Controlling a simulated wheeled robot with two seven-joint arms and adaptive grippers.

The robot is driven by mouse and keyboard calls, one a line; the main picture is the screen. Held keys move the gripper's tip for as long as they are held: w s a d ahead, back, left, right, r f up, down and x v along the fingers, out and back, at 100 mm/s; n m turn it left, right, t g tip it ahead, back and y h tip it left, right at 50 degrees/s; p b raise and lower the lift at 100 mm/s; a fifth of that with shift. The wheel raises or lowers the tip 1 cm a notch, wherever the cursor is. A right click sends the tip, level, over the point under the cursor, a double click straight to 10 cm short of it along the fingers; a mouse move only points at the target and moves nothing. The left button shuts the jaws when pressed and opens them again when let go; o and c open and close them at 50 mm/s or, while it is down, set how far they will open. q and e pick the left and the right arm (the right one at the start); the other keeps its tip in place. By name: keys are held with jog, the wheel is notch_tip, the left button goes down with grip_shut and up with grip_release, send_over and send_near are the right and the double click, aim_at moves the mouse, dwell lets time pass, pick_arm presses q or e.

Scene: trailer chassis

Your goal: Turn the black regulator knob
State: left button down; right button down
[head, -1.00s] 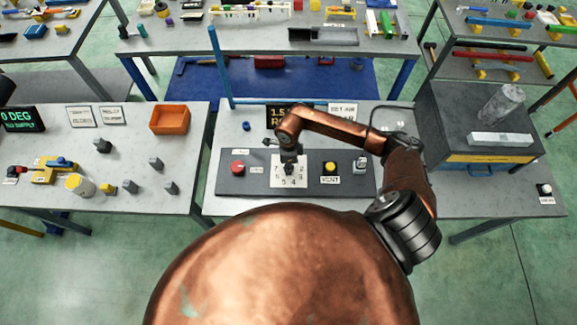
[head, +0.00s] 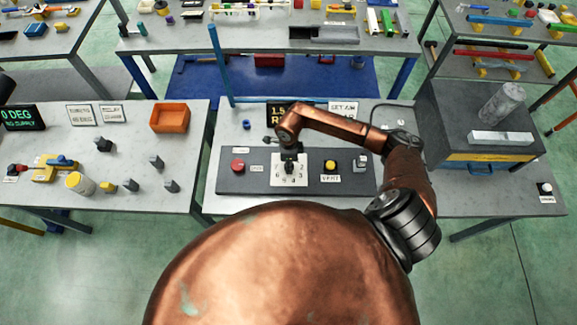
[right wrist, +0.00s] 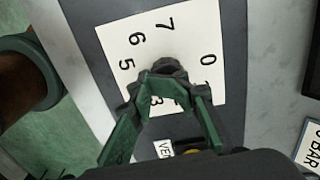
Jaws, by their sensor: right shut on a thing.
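The black regulator knob (right wrist: 167,67) stands on a white numbered dial plate (right wrist: 187,42) in the right wrist view. The green fingers of my right gripper (right wrist: 170,84) are closed on its sides, and only its dark top shows between and beyond the fingertips. In the head view my right gripper (head: 289,166) points down over the white dial plate (head: 303,168) on the dark panel and covers most of the knob. Which number the knob points at cannot be told. My left gripper is not in view.
The dark panel (head: 258,183) also bears a red button (head: 238,166) and a yellow button (head: 330,166) with a VENT label, close on either side of the dial. A display (head: 280,113) and a blue post (head: 219,65) stand behind. A grey box (head: 436,120) is at right.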

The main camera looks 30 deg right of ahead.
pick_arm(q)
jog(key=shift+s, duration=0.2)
pick_arm(e)
jog(key=shift+w+d+r, duration=0.3)
jog(key=shift+w+d, duration=0.1)
jog(key=shift+w, duration=0.25)
jog(key=c, duration=1.8)
grip_release()
jog(key=shift+w+f, duration=0.1)
jog(key=o, duration=0.3)
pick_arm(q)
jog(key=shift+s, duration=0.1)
pick_arm(e)
jog(key=shift+o, duration=0.2)
jog(key=shift+s+a+f, duration=0.1)
jog(key=shift+s, duration=0.1)
jog(key=shift+s, duration=0.1)
jog(key=shift+r+p, duration=0.7)
jog(key=shift+r, duration=0.5)
pick_arm(q)
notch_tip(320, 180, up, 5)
jog(key=p, duration=0.3)
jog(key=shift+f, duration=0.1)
pick_arm(e)
notch_tip(320, 180, up, 7)
jog(key=shift+f, duration=0.2)
